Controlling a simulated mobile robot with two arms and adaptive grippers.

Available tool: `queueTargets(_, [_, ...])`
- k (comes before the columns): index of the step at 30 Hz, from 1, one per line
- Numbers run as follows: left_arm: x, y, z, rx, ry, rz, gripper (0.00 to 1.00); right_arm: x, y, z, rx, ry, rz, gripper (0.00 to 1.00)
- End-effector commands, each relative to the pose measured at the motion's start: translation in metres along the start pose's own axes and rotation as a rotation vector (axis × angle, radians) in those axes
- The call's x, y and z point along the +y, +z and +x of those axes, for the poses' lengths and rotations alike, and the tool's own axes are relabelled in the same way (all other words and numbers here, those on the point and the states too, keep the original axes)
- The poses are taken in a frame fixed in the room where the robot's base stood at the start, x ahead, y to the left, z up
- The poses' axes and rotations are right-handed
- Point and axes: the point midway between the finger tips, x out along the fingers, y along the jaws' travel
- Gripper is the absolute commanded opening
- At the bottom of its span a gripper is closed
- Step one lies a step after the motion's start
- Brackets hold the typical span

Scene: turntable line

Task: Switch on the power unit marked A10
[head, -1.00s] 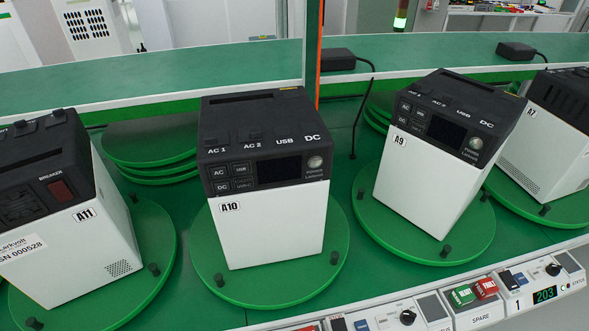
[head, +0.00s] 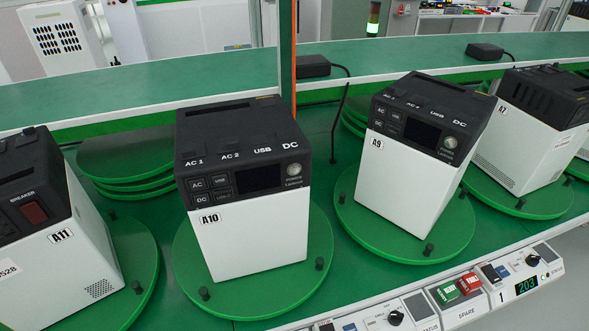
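The power unit marked A10 (head: 250,235) is a white box with a black top, upright on a green turntable (head: 320,250) left of the middle. Its front panel faces me, with a dark blank screen (head: 258,178), a round silver button (head: 294,170) at the panel's right, and small AC, USB and DC buttons (head: 209,188) at its left. The top is labelled AC 1, AC 2, USB and DC. Neither of my grippers is in view.
Units A11 (head: 75,260), A9 (head: 395,190) and A7 (head: 515,150) stand on neighbouring turntables. Control panels with green and red buttons (head: 457,290) line the front edge. A green post with an orange edge (head: 288,60) rises behind A10. Black adapters lie on the back shelf (head: 400,75).

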Motion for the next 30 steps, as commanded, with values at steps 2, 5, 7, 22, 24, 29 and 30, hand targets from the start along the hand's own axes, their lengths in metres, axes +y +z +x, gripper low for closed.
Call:
queueTargets(2, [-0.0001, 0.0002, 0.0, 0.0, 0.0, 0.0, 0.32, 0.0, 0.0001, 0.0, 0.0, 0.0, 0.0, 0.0])
queueTargets(5, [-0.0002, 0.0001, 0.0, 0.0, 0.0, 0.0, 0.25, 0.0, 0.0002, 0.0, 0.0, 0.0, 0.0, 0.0])
queueTargets(7, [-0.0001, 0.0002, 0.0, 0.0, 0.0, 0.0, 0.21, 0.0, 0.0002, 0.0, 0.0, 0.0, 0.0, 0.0])
queueTargets(22, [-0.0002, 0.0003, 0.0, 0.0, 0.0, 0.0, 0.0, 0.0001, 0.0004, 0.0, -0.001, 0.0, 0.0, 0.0])
queueTargets(24, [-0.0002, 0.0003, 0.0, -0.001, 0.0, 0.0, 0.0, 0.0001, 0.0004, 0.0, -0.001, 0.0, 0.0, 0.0])
queueTargets(29, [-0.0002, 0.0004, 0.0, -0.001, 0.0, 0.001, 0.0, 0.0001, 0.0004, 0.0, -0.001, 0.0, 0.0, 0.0])
queueTargets(30, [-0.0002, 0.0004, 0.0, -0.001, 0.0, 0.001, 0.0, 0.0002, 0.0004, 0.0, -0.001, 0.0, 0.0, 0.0])
